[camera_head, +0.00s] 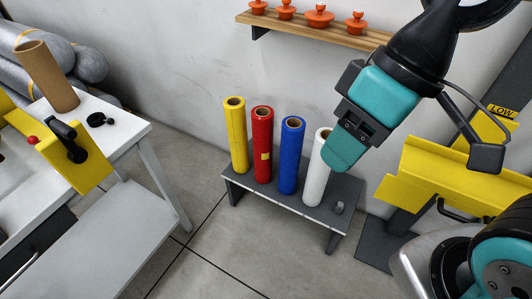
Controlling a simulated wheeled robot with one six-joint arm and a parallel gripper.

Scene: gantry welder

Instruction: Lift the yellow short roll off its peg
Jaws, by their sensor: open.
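The yellow roll (238,140) stands upright at the left end of a row of rolls on a low dark grey stand (290,200). Its hollow brown core shows at the top; its peg is hidden. My gripper (350,145) is to the right of the yellow roll in the picture, past the red and blue rolls. It points down and left, with teal fingers, is open and overlaps part of the white roll (316,175) in this view. I cannot tell whether it touches the white roll. No roll is seen held in it.
A red roll (262,145) and a blue roll (291,155) stand between the yellow and white rolls. A bare peg (339,208) is at the stand's right end. A wooden shelf (320,30) with orange pots hangs above. A white table (110,132) stands left; yellow metalwork (440,180) is right.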

